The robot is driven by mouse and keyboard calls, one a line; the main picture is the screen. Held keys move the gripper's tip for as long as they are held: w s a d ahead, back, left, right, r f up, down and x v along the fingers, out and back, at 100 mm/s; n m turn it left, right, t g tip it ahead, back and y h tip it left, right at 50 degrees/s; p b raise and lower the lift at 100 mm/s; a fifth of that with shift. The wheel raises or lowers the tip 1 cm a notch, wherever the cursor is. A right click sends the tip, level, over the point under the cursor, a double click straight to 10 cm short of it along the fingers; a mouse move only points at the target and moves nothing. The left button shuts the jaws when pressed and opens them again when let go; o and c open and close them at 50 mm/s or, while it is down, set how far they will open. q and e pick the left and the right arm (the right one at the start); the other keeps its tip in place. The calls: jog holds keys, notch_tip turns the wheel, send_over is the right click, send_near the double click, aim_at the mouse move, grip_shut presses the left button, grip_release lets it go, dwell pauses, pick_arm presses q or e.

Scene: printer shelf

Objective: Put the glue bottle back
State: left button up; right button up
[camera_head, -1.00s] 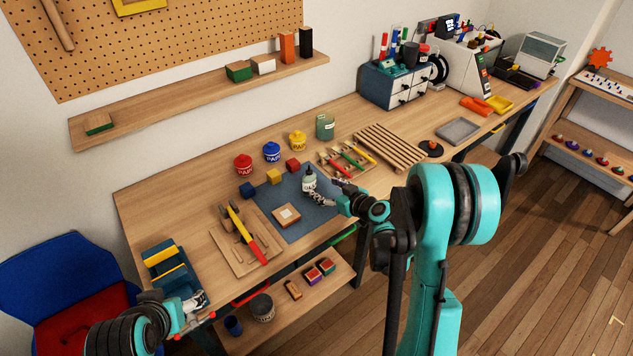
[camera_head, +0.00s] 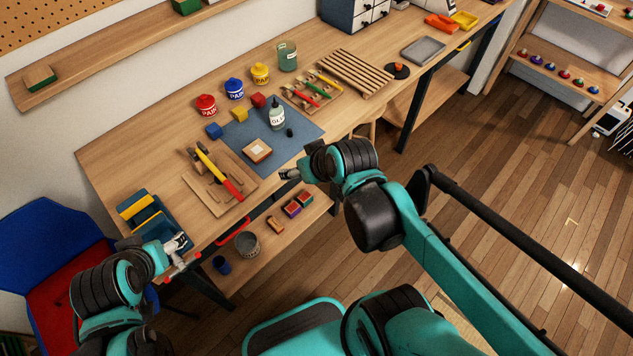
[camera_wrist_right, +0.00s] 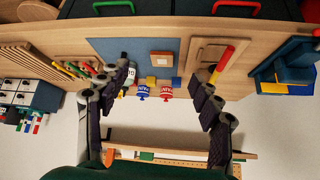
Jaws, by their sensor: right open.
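My right gripper (camera_head: 286,174) is open and empty at the table's front edge, apart from the bottle. In the right wrist view the right gripper's spread fingers (camera_wrist_right: 160,108) frame the paint pots, and a finger covers much of the area around the bottle.
Red (camera_head: 206,105), blue (camera_head: 234,89) and yellow (camera_head: 260,74) paint pots stand behind the mat, with coloured cubes in front of them. A green jar (camera_head: 287,56), a marker tray (camera_head: 310,97) and a slatted rack (camera_head: 350,72) lie to the right. A hammer board (camera_head: 217,184) is left.

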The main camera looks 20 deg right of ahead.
jog(key=s+d+m+h, duration=0.1)
jog(key=s, duration=0.5)
jog(key=shift+g, duration=0.3)
